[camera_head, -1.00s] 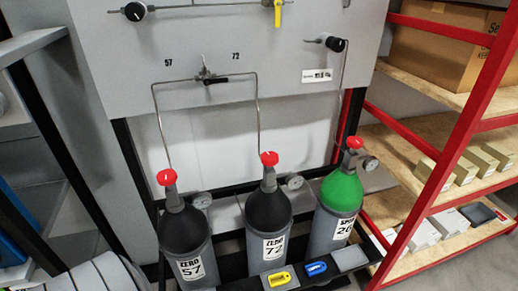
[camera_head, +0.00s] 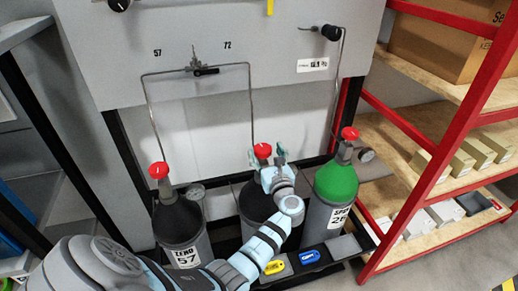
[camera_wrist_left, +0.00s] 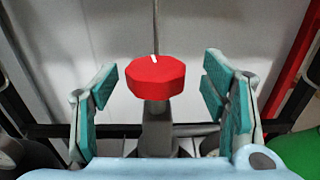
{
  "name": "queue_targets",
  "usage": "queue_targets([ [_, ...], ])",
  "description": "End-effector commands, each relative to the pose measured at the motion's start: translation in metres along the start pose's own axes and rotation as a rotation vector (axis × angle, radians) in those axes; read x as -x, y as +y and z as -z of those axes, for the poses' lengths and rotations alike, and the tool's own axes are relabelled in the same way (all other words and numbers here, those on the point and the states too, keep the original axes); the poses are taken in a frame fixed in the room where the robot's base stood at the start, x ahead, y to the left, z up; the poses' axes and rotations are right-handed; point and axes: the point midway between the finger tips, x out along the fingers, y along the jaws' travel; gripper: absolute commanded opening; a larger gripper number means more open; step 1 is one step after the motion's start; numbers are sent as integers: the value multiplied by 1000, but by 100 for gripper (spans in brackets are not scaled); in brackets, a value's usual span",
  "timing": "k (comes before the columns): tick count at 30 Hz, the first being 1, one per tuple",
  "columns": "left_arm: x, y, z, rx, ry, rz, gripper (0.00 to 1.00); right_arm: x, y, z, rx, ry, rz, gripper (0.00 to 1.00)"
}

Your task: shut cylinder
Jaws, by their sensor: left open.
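Three gas cylinders stand in a row in the head view: a black-topped one marked 57 (camera_head: 182,222), a black-topped middle one (camera_head: 252,205) and a green-topped one (camera_head: 336,184). Each has a red valve knob: left (camera_head: 158,170), middle (camera_head: 263,151) and right (camera_head: 350,133). My left gripper (camera_head: 268,160) is at the middle cylinder's knob. In the left wrist view the open fingers (camera_wrist_left: 165,95) stand on either side of the red knob (camera_wrist_left: 155,77), with gaps on both sides. My arm hides the middle cylinder's label. My right gripper is not in view.
A grey panel (camera_head: 120,75) with thin pipes and a small lever valve (camera_head: 205,70) rises behind the cylinders. A yellow tag (camera_head: 274,267) and a blue tag (camera_head: 309,256) lie in front. Red shelving (camera_head: 440,160) with boxes stands at the right.

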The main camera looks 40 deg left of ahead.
Motion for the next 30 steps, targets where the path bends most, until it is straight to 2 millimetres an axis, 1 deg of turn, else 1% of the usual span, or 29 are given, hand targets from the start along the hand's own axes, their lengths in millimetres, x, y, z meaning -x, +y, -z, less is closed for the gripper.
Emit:
queue_targets([
  [1, -7, 1, 2, -1, -2, 3, 67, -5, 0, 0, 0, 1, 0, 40],
  [3, -14, 2, 2, 1, 0, 4, 67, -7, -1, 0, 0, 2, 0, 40],
  [6, -20, 6, 1, 1, 0, 2, 67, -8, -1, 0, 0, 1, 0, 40],
  [12, -22, 13, 0, 1, 1, -8, 67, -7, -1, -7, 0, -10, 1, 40],
  [13, -23, 14, 0, 1, 1, -9, 66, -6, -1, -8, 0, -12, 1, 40],
  [21, -23, 14, 1, 0, 1, -9, 23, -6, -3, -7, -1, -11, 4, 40],
  [22, -22, 14, 1, 0, 1, -9, 19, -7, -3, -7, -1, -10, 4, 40],
  [30, -22, 13, 1, 0, 2, -6, 18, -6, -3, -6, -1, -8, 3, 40],
])
